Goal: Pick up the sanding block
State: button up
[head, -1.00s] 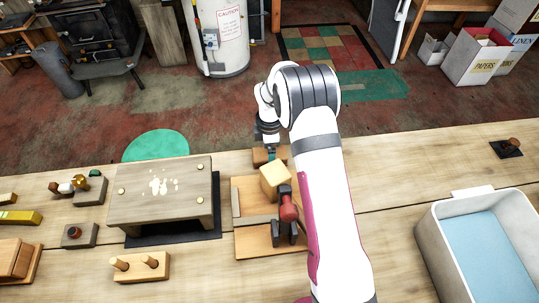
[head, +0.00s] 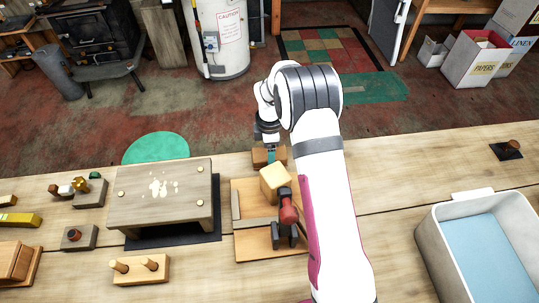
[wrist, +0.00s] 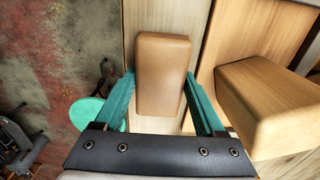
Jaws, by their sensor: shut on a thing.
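The sanding block (wrist: 163,72) is a tan-brown block with rounded edges. In the wrist view it lies between the two teal fingers of my gripper (wrist: 160,76), with one finger along each side, and the gripper is shut on it. In the head view the sanding block (head: 261,158) shows at the far edge of the bench, with the teal fingertips of my gripper (head: 271,156) pointing down at it. My gripper hides part of it there. The wrist view does not clearly show whether the block is clear of the bench.
A pale wooden block (head: 274,179) stands close by, on a wooden board (head: 257,242) with a red-handled clamp (head: 288,212). A small wooden platform (head: 160,195) stands left. A white tub (head: 440,235) stands right. The bench between tub and my arm is clear.

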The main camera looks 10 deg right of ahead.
jog(key=r, duration=0.3)
jog(key=shift+d+r, duration=0.2)
jog(key=shift+d, duration=0.05)
jog(key=s+d+r, duration=0.5)
jog(key=d+r, duration=0.1)
jog(key=d, duration=0.4)
jog(key=shift+s+r, duration=0.2)
